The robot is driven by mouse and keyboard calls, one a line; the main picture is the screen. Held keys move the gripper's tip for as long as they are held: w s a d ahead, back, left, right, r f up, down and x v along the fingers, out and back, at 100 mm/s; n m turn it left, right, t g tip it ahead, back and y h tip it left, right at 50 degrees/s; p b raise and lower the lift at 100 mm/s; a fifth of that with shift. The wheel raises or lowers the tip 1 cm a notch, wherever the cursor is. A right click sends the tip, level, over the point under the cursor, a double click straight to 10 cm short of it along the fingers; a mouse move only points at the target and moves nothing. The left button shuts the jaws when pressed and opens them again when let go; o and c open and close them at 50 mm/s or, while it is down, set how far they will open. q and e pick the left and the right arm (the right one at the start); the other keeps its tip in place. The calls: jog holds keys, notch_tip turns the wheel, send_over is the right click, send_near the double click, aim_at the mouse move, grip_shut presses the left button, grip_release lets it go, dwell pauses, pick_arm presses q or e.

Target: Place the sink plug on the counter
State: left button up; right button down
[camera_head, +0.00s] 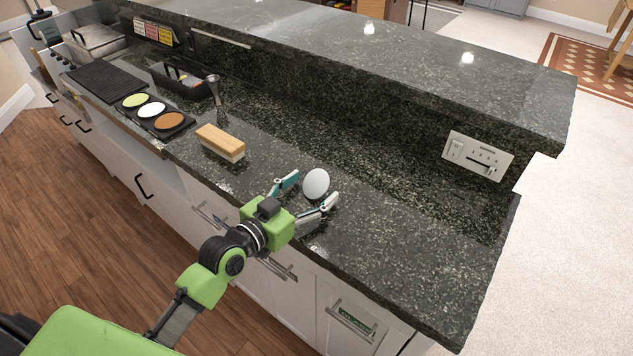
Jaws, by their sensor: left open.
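A smooth white round thing (316,183), which looks like the sink plug, is at the dark speckled counter (400,235) near its front edge. My left gripper (309,191) reaches over the front edge with its fingers spread, one on each side of the white thing's near part. I cannot tell whether the fingers touch it, or whether it rests on the counter or is slightly above it. My right gripper is out of view.
A wooden-backed brush (220,142) lies left of the gripper. Farther left are a black tray with three coloured rounds (152,110), a black caddy (185,82) and a metal jigger (214,88). A raised ledge with an outlet panel (478,156) stands behind. The counter's right part is clear.

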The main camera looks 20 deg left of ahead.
aim_at(317, 181)
pick_arm(q)
jog(key=shift+x, duration=1.55)
jog(key=shift+a, duration=0.1)
jog(key=c, duration=1.3)
jog(key=shift+r, duration=0.6)
jog(key=s+d+r+p, duration=0.1)
jog(key=s+d+r, duration=0.2)
jog(key=s+r, duration=0.3)
jog(key=s+d+r, duration=0.3)
jog(key=s+r, duration=0.3)
jog(key=s, duration=0.1)
jog(key=shift+s+a+f+m+g+h, duration=0.15)
jog(key=shift+s+a+f+m+h, duration=0.2)
jog(key=shift+s+a, duration=0.8)
jog(key=shift+s+a+f+m+g+h, duration=0.25)
jog(key=shift+s+a+f+h, duration=0.25)
jog(key=shift+a, duration=1)
jog(key=shift+s+a+f+m+g+h, duration=0.1)
jog(key=shift+s+a+f+m+h, duration=0.2)
jog(key=shift+s+a, duration=0.9)
jog(key=shift+w+a, duration=0.15)
jog(key=shift+w, duration=0.05)
